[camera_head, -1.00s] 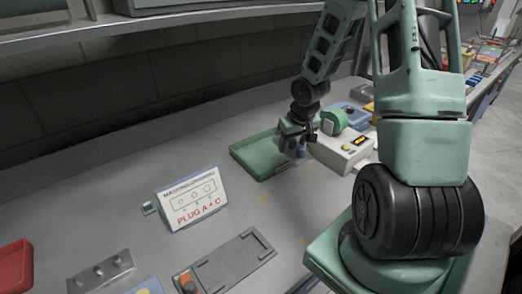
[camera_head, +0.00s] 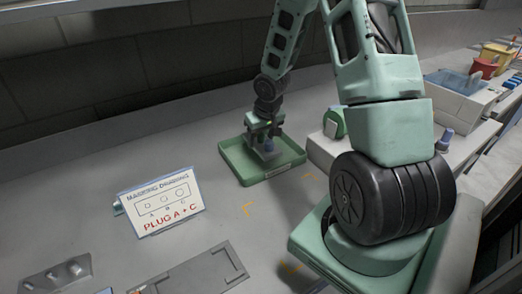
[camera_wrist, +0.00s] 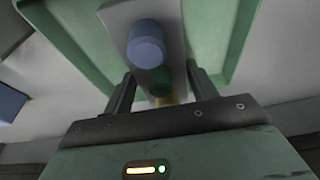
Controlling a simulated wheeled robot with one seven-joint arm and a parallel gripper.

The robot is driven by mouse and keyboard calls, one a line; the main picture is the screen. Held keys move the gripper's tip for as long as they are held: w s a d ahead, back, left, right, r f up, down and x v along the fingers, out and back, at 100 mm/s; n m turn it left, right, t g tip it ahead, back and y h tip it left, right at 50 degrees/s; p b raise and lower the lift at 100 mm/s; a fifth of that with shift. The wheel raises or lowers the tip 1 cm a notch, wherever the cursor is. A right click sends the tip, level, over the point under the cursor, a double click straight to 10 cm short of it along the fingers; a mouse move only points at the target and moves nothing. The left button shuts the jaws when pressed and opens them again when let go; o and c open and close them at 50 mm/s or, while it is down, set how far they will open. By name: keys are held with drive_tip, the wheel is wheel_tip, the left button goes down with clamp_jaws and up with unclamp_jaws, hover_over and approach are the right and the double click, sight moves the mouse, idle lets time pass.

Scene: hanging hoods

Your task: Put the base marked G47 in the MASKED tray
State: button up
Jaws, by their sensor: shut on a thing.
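My gripper (camera_head: 265,135) is shut on a grey base (camera_wrist: 178,40), which carries a blue plug (camera_wrist: 146,45) and a dark green plug (camera_wrist: 160,80). The base sits between the two fingers in the wrist view. The green tray (camera_head: 238,168) is a shallow rimmed tray on the bench, with a small label on its front rim too small to read. The gripper and base are over the inside of this tray; I cannot tell whether the base touches its floor. The marking on the base is not readable.
A drawing stand (camera_head: 160,203) reading "PLUG A + C" stands left of the tray. A grey fixture plate (camera_head: 195,272) and a plug rack (camera_head: 55,280) lie at the front left. A green roll (camera_head: 335,123) and a pale box (camera_head: 320,150) stand close to the tray's right.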

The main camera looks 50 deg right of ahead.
drive_tip(key=shift+f+b, duration=0.45)
drive_tip(key=shift+f, duration=1.65)
drive_tip(key=shift+f, duration=0.15)
drive_tip(key=o, duration=1.5)
